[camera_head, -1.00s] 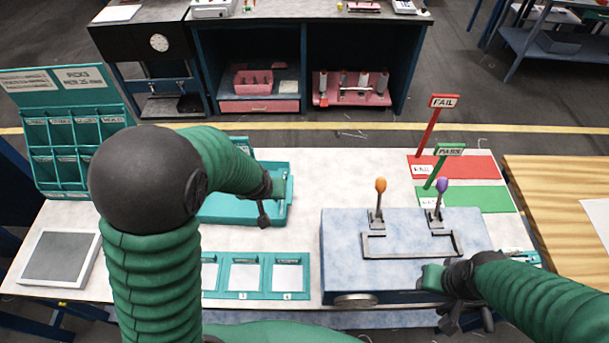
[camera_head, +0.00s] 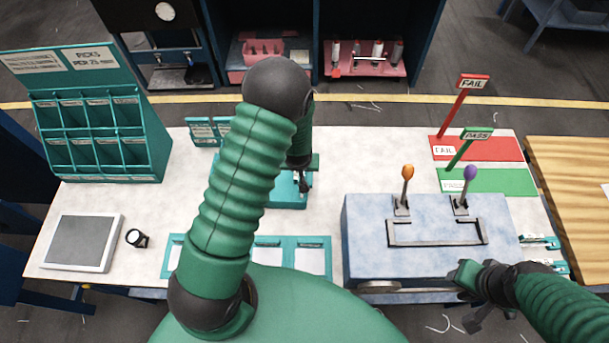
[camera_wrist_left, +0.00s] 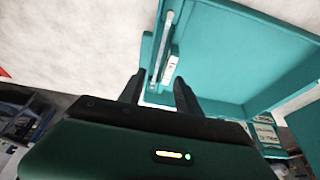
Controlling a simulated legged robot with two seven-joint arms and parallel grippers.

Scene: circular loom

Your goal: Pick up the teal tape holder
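A teal tray (camera_head: 285,200) lies on the table behind my left arm, which hides much of it. It fills the right of the left wrist view (camera_wrist_left: 235,50). Along its edge there is a narrow teal piece with a pale bar and a white label (camera_wrist_left: 170,68); it may be the tape holder, but I cannot be sure. My left gripper (camera_head: 304,185) is over the tray's right end. In the left wrist view its two dark fingers (camera_wrist_left: 158,92) are apart, with the narrow piece ahead between them; contact cannot be told. My right gripper (camera_head: 478,315) hangs at the blue box's front right.
A blue-grey box (camera_head: 370,240) with orange and purple levers stands right of the tray. A teal card strip (camera_head: 285,240) lies in front. A teal bin rack (camera_head: 105,140), a grey pad (camera_head: 80,243) and a small black round item (camera_head: 137,238) are at left. PASS and FAIL signs stand back right.

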